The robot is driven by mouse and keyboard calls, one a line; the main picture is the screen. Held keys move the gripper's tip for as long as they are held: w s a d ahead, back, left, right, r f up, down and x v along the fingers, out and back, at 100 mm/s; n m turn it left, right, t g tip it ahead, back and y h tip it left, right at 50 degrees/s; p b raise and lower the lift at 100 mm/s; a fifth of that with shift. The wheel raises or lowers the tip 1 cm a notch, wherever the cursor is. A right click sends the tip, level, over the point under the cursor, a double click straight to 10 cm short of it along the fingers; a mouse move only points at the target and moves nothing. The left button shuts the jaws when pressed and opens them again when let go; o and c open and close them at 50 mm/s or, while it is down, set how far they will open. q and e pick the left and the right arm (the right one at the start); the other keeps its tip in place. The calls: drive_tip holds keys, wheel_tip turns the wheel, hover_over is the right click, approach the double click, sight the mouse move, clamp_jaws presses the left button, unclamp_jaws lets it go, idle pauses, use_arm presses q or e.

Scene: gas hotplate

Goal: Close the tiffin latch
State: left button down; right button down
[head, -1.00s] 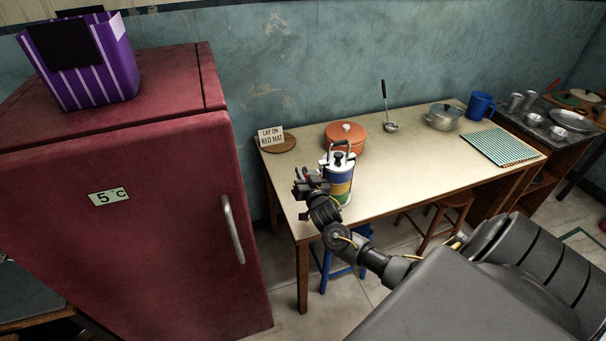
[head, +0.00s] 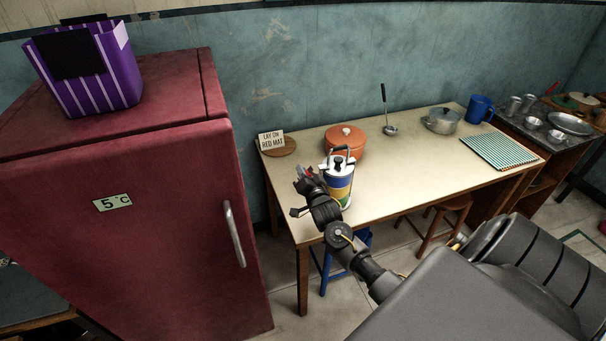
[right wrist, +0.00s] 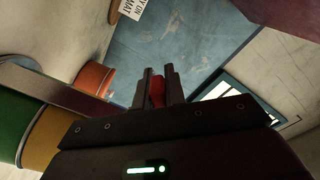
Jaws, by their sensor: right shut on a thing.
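The tiffin (head: 340,188) stands upright near the front left of the table, with white, blue, yellow and green bands and a wire handle on top. Its yellow and green bands fill the left of the right wrist view (right wrist: 42,135). My right gripper (head: 304,174) is at the tiffin's left side, near its upper part. Its fingers are shut on a small red piece (right wrist: 158,92), which looks like the tiffin latch. How that piece joins the tiffin is hidden. My left gripper is not in view.
A red fridge (head: 150,215) stands left of the table (head: 400,170). An orange pot (head: 345,138) is just behind the tiffin, with a sign (head: 271,140) on a round board to its left. The table's middle is clear. A blue stool (head: 341,265) is below.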

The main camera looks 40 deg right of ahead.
drive_tip(key=shift+s+d+r+m+p, duration=0.1)
drive_tip(key=shift+d+r+m+p, duration=0.4)
drive_tip(key=shift+m, duration=1)
drive_tip(key=shift+s+d+r+m+p, duration=0.15)
drive_tip(key=shift+r+m+p, duration=0.35)
drive_tip(key=shift+m, duration=1)
drive_tip(key=shift+s+d+r+m+p, duration=0.1)
drive_tip(key=shift+d+r+m+p, duration=0.25)
drive_tip(key=shift+m+p, duration=0.8)
drive_tip(key=shift+m+b, duration=0.4)
drive_tip(key=shift+m, duration=0.15)
drive_tip(key=c, duration=1.5)
unclamp_jaws()
drive_tip(key=shift+d, duration=0.1)
drive_tip(key=shift+o, duration=0.2)
drive_tip(key=b+v, duration=0.2)
drive_tip(key=v, duration=0.9)
